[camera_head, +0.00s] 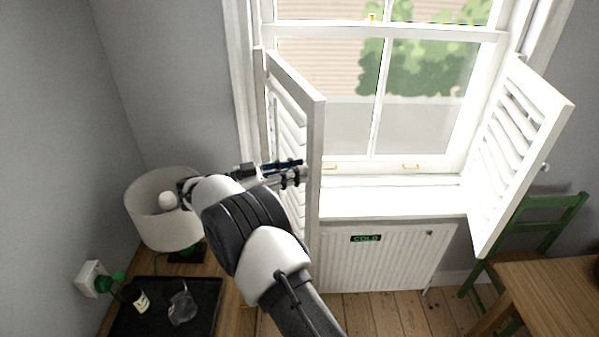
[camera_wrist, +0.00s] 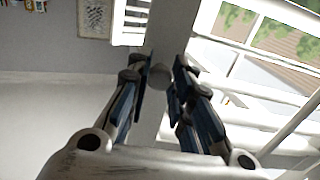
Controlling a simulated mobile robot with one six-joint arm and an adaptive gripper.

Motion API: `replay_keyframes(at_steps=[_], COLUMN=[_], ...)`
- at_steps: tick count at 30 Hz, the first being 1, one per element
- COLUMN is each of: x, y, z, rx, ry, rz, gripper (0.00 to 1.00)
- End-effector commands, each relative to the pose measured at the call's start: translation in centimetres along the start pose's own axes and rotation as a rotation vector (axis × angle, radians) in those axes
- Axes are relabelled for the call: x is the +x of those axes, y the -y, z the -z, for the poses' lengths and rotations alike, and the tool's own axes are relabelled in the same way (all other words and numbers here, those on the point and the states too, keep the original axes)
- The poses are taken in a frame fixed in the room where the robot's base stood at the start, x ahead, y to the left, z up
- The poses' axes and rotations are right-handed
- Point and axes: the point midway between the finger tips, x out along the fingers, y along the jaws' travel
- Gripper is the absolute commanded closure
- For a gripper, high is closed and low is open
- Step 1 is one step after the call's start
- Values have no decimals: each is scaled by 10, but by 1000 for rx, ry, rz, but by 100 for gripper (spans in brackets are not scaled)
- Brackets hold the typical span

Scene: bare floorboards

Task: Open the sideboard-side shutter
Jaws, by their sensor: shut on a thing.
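The left shutter (camera_head: 312,150), white and louvred, is on the side of the wooden sideboard (camera_head: 232,297). It stands swung out from the window frame, its edge towards me in the head view. My gripper (camera_head: 303,170) is at this shutter about mid-height, reaching in from the left. In the head view I cannot make the knob out.
The right shutter (camera_head: 520,150) also stands swung out. A lamp (camera_head: 160,225) and a black tray (camera_head: 205,290) are on the sideboard beneath my arm. A sill (camera_head: 390,203) and a white cover (camera_head: 385,262) lie below the window. A green chair (camera_head: 540,235) and table (camera_head: 560,295) stand right.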

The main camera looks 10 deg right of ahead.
Motion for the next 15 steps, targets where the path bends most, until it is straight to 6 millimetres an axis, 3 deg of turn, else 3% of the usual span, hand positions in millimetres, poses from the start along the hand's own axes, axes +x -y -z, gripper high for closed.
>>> replay_keyframes(at_steps=[13,14,15], x=[-1,-1,-1], y=[0,0,0], z=[0,0,0], rx=[-1,-1,-1], ry=[1,1,1], rz=[-2,-2,-2], gripper=[100,78,76])
